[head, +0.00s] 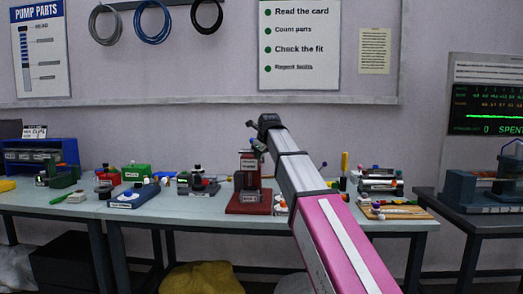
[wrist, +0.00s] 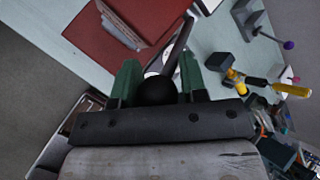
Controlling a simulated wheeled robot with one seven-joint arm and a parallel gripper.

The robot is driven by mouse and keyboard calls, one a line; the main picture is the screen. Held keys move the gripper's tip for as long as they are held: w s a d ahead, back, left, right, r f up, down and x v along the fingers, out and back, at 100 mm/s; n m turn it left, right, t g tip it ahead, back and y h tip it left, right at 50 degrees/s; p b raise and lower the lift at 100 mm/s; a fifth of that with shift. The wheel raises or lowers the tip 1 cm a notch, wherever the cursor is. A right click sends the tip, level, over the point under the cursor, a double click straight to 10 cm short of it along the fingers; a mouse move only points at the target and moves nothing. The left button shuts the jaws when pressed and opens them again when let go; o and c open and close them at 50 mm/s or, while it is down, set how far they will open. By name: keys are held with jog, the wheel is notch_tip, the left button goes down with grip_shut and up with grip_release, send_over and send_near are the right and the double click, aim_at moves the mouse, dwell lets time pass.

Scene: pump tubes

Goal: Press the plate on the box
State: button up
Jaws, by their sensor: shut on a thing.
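A dark red press-like stand (head: 249,180) with a small label stands on the table in the head view. Its red base (wrist: 95,40) and upright body fill the upper left of the wrist view. My gripper (head: 259,146) is at the upper right of the stand. In the wrist view the green fingers of my gripper (wrist: 157,85) are shut on a black ball knob (wrist: 157,91) at the end of a dark lever (wrist: 179,46). White round shapes show partly behind the knob. I cannot make out the plate or the box with certainty.
The table (head: 225,203) holds a blue tray (head: 132,196), a green box (head: 136,173) and other small parts left of the stand. A wooden board (head: 397,211) with parts lies at right. A yellow-handled tool (wrist: 262,84) lies right of my fingers. Bare tabletop shows before the stand.

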jog(key=shift+s+f, duration=0.15)
jog(key=shift+f, duration=0.05)
jog(key=shift+o, duration=0.2)
jog(key=shift+s+f+t, duration=0.3)
jog(key=shift+s+f, duration=0.15)
jog(key=shift+f, duration=0.25)
jog(key=shift+a, duration=0.1)
jog(key=shift+f, duration=0.1)
